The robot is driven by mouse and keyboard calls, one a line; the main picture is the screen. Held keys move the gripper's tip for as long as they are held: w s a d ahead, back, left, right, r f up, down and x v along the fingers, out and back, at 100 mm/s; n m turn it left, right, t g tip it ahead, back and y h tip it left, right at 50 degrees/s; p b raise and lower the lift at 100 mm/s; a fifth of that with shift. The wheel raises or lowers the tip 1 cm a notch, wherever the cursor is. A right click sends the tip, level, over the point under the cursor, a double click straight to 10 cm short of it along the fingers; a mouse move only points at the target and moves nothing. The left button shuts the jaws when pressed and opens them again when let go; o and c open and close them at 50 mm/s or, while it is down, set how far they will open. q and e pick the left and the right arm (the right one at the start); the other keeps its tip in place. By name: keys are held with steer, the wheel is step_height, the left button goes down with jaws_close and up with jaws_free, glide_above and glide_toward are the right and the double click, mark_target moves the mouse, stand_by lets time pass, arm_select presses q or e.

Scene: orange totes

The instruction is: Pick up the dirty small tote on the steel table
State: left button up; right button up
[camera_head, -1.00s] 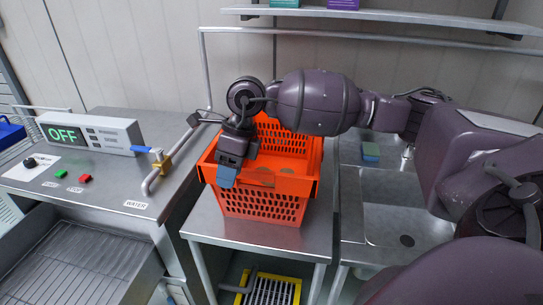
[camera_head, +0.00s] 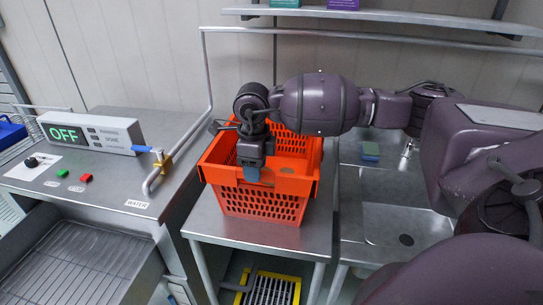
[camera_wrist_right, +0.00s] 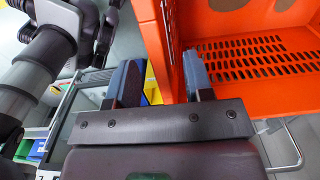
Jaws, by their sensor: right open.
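The small orange tote (camera_head: 262,204) stands upright on the steel table (camera_head: 205,222). Its walls are slotted, and brownish stains show inside it in the right wrist view (camera_wrist_right: 262,62). My right gripper (camera_head: 251,174) points down at the tote's near rim, left of its middle. In the right wrist view the gripper (camera_wrist_right: 163,82) is open, its two blue-grey fingers on either side of the tote's wall, with a gap visible. The arm hides part of the tote's back left. My left gripper is not in view.
A steel counter with an OFF display box (camera_head: 88,134) and a WATER valve (camera_head: 163,162) stands to the left. A sink (camera_head: 400,215) with a blue-green sponge (camera_head: 370,150) beside it is to the right. A shelf (camera_head: 390,20) runs along the back.

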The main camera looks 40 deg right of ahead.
step_height(320, 180, down, 4)
steer(key=shift+d+f+p, duration=0.1)
steer(key=shift+f+p, duration=0.15)
steer(key=shift+p, duration=0.15)
steer(key=shift+c, duration=0.3)
jaws_close()
steer(key=shift+r, duration=0.1)
